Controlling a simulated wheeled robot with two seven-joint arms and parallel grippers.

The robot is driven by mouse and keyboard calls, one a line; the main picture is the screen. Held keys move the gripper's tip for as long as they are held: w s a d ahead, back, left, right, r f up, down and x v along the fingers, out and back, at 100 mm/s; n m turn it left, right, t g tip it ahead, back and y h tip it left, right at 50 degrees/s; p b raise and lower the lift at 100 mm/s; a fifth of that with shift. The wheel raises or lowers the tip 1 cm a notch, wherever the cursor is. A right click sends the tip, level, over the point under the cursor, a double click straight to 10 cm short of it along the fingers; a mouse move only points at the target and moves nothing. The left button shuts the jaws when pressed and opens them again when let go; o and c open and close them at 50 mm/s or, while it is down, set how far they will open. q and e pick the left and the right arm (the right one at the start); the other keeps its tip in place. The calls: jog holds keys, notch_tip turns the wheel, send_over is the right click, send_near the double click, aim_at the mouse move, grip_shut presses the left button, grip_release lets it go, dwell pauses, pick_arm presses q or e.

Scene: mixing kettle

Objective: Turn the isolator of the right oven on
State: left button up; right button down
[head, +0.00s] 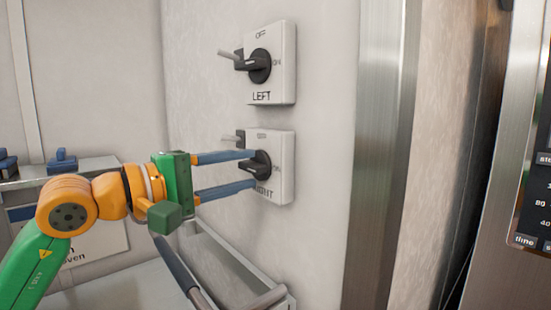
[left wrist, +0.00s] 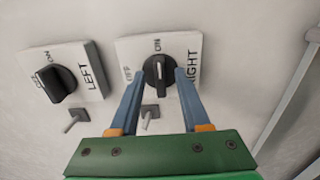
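The right oven's isolator (head: 284,183) is a white plate on the wall, the lower of two, with a black knob (head: 262,165). In the left wrist view this isolator (left wrist: 190,48) shows its knob (left wrist: 158,78) with the handle lined up with the ON mark; OFF is to the side. My left gripper (head: 252,169) is open, with its blue fingers reaching to the knob, one on each side. The left wrist view also shows the fingers (left wrist: 159,74) apart around the knob, with gaps visible. I cannot tell whether either touches. My right gripper is not in view.
Grey metal pegs (head: 230,54) stick out beside both isolators. A rail and ledge (head: 240,262) lie below. A steel door frame (head: 382,150) stands to the right.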

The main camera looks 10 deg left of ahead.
pick_arm(q)
jog(key=shift+s+a+f, duration=0.1)
jog(key=shift+s+a, duration=0.1)
jog(key=b+v, duration=0.2)
jog(key=v, duration=0.4)
jog(key=shift+s, duration=0.25)
jog(key=shift+a, duration=0.1)
